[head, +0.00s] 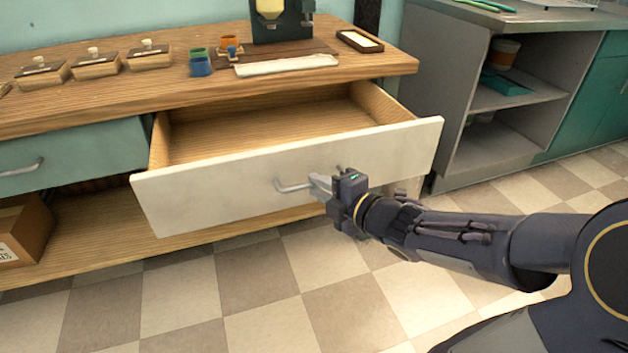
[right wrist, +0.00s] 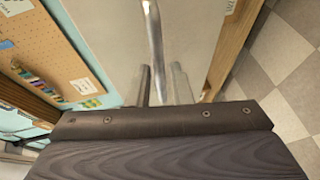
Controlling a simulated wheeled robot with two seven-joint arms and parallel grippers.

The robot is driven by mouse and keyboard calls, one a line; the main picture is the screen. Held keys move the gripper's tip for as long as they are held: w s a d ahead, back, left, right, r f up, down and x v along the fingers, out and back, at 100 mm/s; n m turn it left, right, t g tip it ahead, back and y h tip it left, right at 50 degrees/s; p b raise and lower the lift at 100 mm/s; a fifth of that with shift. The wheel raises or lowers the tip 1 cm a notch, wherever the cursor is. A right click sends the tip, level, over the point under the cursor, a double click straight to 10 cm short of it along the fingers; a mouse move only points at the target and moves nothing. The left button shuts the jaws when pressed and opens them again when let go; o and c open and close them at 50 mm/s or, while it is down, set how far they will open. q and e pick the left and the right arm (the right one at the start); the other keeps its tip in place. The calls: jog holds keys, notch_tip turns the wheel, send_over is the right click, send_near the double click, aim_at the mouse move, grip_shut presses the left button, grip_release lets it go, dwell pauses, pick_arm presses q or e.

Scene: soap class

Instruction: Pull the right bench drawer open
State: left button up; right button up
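The right bench drawer (head: 225,190) has a white front and stands well out from the wooden bench; its wooden inside looks empty. A grey bar handle (head: 290,187) is on its front and also shows in the right wrist view (right wrist: 154,35). My right gripper (head: 326,186) is at the right end of the handle. In the right wrist view its two fingers (right wrist: 162,86) stand close together with the handle bar between them. The exact contact is hard to make out. My left gripper is not in view.
A teal drawer (head: 75,155) at the left is shut. Lidded boxes (head: 95,65), cups (head: 201,62) and a dark machine (head: 280,20) stand on the bench top (head: 150,90). Grey shelving (head: 510,140) stands at the right. The checkered floor (head: 260,280) before the drawer is clear.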

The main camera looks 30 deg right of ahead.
jog(key=shift+p+v, duration=0.95)
jog(key=shift+v, duration=1.85)
jog(key=shift+d, duration=0.1)
jog(key=s+d+f+m+g+h, duration=0.2)
jog(key=s+m+g+h, duration=0.15)
jog(key=m, duration=1.05)
jog(key=s+a+f+m+g+y, duration=0.2)
jog(key=s+a+m+g+y, duration=0.4)
jog(key=s+a, duration=0.55)
notch_tip(320, 180, up, 31)
jog(key=w+a+h+p, duration=0.1)
jog(key=w+p, duration=0.1)
jog(key=p, duration=3)
jog(key=shift+a+m, duration=0.2)
jog(key=shift+m, duration=0.1)
